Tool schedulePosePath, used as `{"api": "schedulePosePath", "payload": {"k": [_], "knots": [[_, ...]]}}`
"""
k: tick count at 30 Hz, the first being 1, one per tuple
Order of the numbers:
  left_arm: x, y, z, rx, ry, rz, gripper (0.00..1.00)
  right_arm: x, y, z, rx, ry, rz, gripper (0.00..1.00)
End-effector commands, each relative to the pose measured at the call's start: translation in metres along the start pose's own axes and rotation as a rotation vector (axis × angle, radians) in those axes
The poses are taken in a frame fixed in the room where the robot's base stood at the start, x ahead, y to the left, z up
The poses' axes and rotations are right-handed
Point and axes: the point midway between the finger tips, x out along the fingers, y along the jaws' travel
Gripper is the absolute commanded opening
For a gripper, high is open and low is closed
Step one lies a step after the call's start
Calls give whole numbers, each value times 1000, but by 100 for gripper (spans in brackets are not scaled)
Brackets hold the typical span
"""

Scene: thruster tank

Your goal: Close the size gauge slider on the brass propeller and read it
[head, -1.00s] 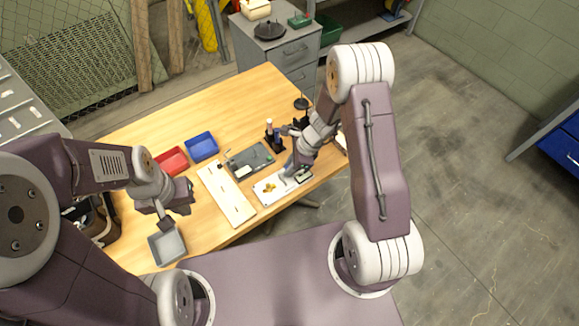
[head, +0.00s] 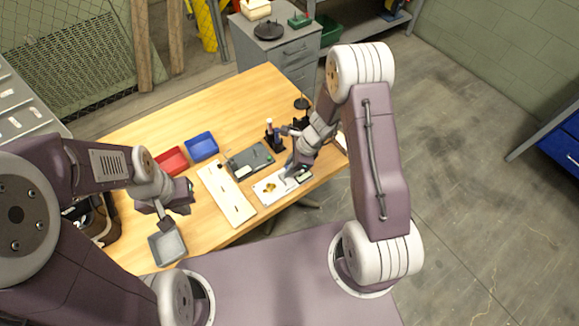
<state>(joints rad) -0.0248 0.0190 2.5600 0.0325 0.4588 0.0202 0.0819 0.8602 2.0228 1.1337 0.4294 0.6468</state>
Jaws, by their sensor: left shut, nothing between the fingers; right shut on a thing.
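The brass propeller (head: 269,188) lies on the white plate of the size gauge (head: 265,199) near the table's front edge. A small dark unit with a pale face (head: 304,177) sits at the gauge's right end. My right gripper (head: 289,173) reaches down over the gauge, just right of the propeller. It is shut on a part there, apparently the slider, which its fingers mostly hide. I cannot tell whether the slider touches the propeller, and no reading is legible. My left gripper (head: 163,220) is shut and empty, above the table's left front.
A grey tray (head: 157,250) lies below my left gripper. Red (head: 171,164) and blue (head: 203,141) bins stand behind. A long cream board (head: 238,211) lies left of the gauge, with a dark grey device (head: 248,158) behind it.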

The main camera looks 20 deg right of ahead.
Motion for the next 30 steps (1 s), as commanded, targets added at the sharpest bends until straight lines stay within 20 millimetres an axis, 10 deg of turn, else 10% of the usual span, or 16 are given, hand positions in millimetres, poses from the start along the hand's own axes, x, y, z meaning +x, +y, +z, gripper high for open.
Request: {"api": "schedulePosePath", "payload": {"k": [12, 15, 30], "knots": [[12, 0, 1, 0, 0, 0, 0, 9, 14, 13, 2, 4, 8, 0], [12, 0, 1, 0, 0, 0, 0, 9, 14, 13, 2, 4, 8, 36], [12, 0, 1, 0, 0, 0, 0, 8, 12, 14, 1, 2, 2, 36]]}}
